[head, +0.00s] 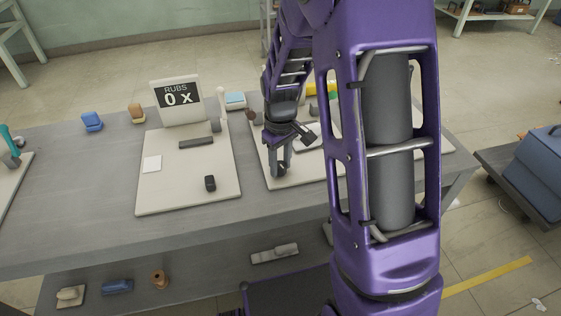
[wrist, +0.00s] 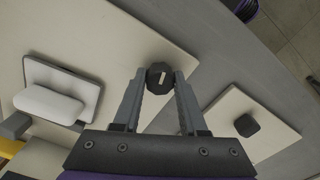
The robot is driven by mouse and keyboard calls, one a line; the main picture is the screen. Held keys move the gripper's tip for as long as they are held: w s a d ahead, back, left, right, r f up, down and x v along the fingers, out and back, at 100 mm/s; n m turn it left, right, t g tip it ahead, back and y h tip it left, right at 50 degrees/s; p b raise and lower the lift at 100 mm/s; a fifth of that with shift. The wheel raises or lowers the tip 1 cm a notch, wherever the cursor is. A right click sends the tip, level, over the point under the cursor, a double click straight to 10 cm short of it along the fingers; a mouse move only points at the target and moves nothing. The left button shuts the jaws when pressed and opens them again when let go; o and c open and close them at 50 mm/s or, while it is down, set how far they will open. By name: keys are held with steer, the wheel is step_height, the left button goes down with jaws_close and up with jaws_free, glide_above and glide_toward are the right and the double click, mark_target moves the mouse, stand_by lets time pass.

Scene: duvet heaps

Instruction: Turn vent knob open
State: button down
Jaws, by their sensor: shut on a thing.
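A round black knob (wrist: 156,70) with a short pale mark on its face stands on a cream board (wrist: 110,50). My gripper (wrist: 159,82) is shut on this knob, with a fingertip on each side of it. In the head view my gripper (head: 281,168) reaches down to the middle board (head: 268,184), and the knob is mostly hidden between the fingers. The pale mark is close to upright in the wrist view. No lettering shows near the knob, so I cannot tell its setting.
A white pad on a grey-edged plate (wrist: 88,87) lies beside the knob. A blue block (head: 92,121) stands behind on the grey table.

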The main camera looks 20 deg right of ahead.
mark_target(280, 164)
steer(key=m+p, duration=0.1)
steer(key=m, duration=0.5)
steer(key=shift+r+m, duration=0.1)
steer(key=shift+m, duration=0.2)
steer(key=m+p, duration=0.1)
steer(key=m, duration=0.4)
steer(key=shift+p, duration=0.35)
steer(key=shift+m, duration=0.4)
steer(key=shift+c, duration=2.2)
jaws_free()
step_height(280, 164, up, 17)
steer(key=p, duration=0.2)
steer(key=shift+r+p, duration=0.15)
steer(key=shift+p, duration=0.15)
